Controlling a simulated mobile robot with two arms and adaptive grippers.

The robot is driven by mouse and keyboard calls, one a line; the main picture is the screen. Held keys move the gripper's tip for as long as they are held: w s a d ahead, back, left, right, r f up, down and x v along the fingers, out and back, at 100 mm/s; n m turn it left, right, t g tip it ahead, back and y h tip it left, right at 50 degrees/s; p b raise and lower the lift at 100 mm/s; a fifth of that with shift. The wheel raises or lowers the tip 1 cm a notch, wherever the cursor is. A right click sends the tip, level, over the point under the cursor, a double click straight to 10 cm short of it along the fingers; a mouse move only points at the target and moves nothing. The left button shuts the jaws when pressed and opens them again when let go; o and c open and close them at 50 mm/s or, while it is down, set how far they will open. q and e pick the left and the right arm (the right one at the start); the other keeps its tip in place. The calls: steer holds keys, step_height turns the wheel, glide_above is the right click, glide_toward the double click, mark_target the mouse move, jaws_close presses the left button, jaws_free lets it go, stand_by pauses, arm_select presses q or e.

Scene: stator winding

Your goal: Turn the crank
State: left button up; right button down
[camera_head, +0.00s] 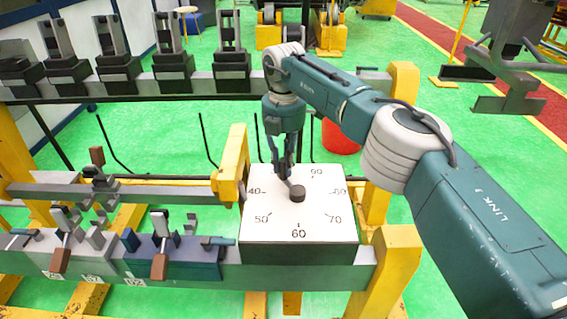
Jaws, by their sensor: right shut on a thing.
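The crank's dark round hub (297,193) sits near the middle of a white dial face (265,215) marked with numbers from 40 to 90, on top of a dark box. My right gripper (287,174) points down over the dial, just above and left of the hub. It is shut on the crank's handle, which its fingers mostly hide. A short arm between the hub and the fingers points up and left, roughly between the 40 mark and the top of the dial. My left gripper is not in view.
Left of the dial, a grey rail carries clamps with brown-handled levers (159,266). A yellow bracket (232,165) stands close at the dial's left edge. Behind, a rail holds several dark upright fixtures (172,65). A red bin (340,137) stands on the green floor.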

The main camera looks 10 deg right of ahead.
steer(key=c, duration=1.6)
jaws_free()
steer(key=shift+w+r, duration=0.15)
steer(key=shift+r, duration=0.05)
steer(key=shift+f, duration=0.1)
step_height(320, 180, up, 8)
steer(key=shift+f, duration=0.25)
